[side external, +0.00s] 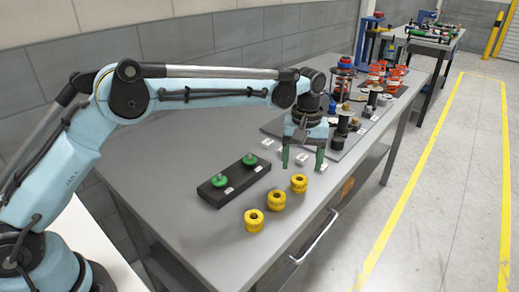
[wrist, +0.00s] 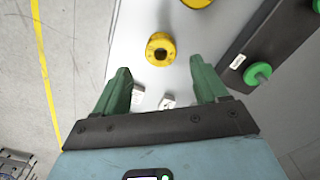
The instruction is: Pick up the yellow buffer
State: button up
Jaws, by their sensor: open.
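Three yellow buffers stand in a row on the grey table in the side view: a near one (side external: 254,220), a middle one (side external: 276,200) and a far one (side external: 299,183). In the wrist view one yellow buffer (wrist: 160,49) lies just beyond my fingertips, between their lines, and part of another yellow buffer (wrist: 197,2) shows at the top edge. My gripper (side external: 303,160) has green fingers, is open and empty, and hangs above the table past the far buffer. Its fingers (wrist: 158,78) are spread apart in the wrist view.
A black holder (side external: 234,181) carries green knobbed parts (side external: 219,180) left of the buffers. Small white blocks (side external: 301,158) lie near my gripper. A plate crowded with parts (side external: 340,140) stands behind. The table's near part is clear.

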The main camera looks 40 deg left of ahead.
aim_at(300, 178)
jog(key=shift+s+d+f, duration=0.1)
jog(key=shift+s+f, duration=0.1)
jog(key=shift+f, duration=1.25)
jog(key=shift+s+d+f, duration=0.1)
jog(key=shift+s+f, duration=0.1)
jog(key=shift+f, duration=1.2)
jog(key=shift+c, duration=0.2)
jog(key=c, duration=1)
jog(key=shift+r, duration=0.15)
